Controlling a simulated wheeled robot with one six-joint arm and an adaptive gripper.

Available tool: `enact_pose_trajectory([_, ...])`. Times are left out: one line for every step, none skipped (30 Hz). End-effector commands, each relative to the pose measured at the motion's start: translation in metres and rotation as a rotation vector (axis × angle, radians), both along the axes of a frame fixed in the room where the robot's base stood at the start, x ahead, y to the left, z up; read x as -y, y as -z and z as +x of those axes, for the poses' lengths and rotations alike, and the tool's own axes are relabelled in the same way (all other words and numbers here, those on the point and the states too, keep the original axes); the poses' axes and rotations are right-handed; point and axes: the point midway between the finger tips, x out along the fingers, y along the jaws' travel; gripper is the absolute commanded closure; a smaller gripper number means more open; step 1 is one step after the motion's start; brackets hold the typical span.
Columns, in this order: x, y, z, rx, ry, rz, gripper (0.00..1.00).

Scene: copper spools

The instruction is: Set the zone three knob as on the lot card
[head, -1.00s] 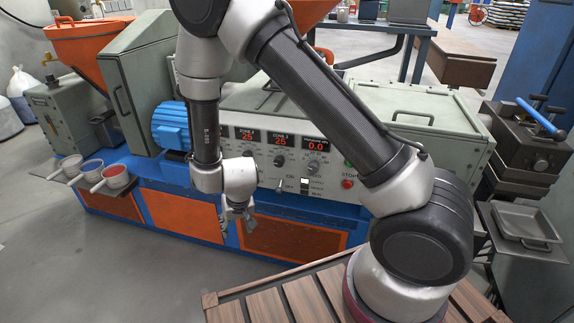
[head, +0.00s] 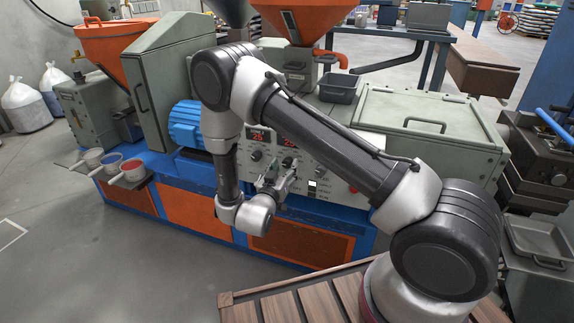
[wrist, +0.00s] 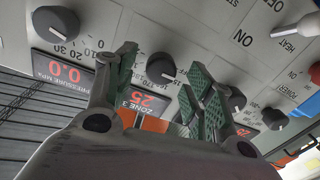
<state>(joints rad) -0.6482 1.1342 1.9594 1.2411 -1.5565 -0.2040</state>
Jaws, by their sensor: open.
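The zone three knob (wrist: 160,67) is a dark round knob on the grey control panel. In the wrist view it shows between the tips of my open gripper (wrist: 162,62). Its number scale is partly covered by the fingers, and I cannot tell whether they touch it. The zone three display (wrist: 148,104) below it in that view reads 25 in red. In the head view my gripper (head: 275,184) is at the front of the panel and hides part of it. I cannot make out a lot card in either view.
Other knobs stand close by, one beside the pressure display (wrist: 68,74), which reads 0.0, and another (wrist: 232,98) near my right finger. A toggle switch (wrist: 287,28) sticks out near HEAT. A slatted wooden top (head: 300,300) lies in front of the machine.

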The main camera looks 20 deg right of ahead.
Motion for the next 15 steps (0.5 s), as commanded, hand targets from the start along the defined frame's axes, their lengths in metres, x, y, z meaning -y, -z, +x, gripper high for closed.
enact_pose_trajectory([0.005,0.0,0.006,0.001,0.002,0.001,0.47])
enact_pose_trajectory([0.007,0.0,0.01,0.001,0.002,0.001,0.47])
enact_pose_trajectory([0.01,0.0,0.014,0.001,0.002,0.001,0.47])
enact_pose_trajectory([0.011,0.0,0.016,0.001,0.001,0.002,0.47])
enact_pose_trajectory([0.012,0.0,0.018,0.001,0.0,0.001,0.47])
enact_pose_trajectory([0.013,0.0,0.02,0.001,0.0,0.001,0.47])
enact_pose_trajectory([0.014,0.0,0.021,0.0,-0.001,0.0,0.47])
enact_pose_trajectory([0.015,0.0,0.022,0.0,-0.001,0.0,0.47])
enact_pose_trajectory([0.015,0.0,0.022,0.0,-0.001,0.0,0.47])
enact_pose_trajectory([0.015,0.0,0.023,0.0,-0.001,0.0,0.47])
enact_pose_trajectory([0.015,0.0,0.023,0.0,-0.001,0.0,0.47])
enact_pose_trajectory([0.015,0.0,0.023,-0.001,-0.001,0.001,0.47])
enact_pose_trajectory([0.015,0.0,0.023,-0.001,-0.001,0.001,0.47])
enact_pose_trajectory([0.015,0.0,0.023,-0.001,-0.001,0.001,0.47])
enact_pose_trajectory([0.015,0.0,0.023,-0.001,-0.002,0.001,0.47])
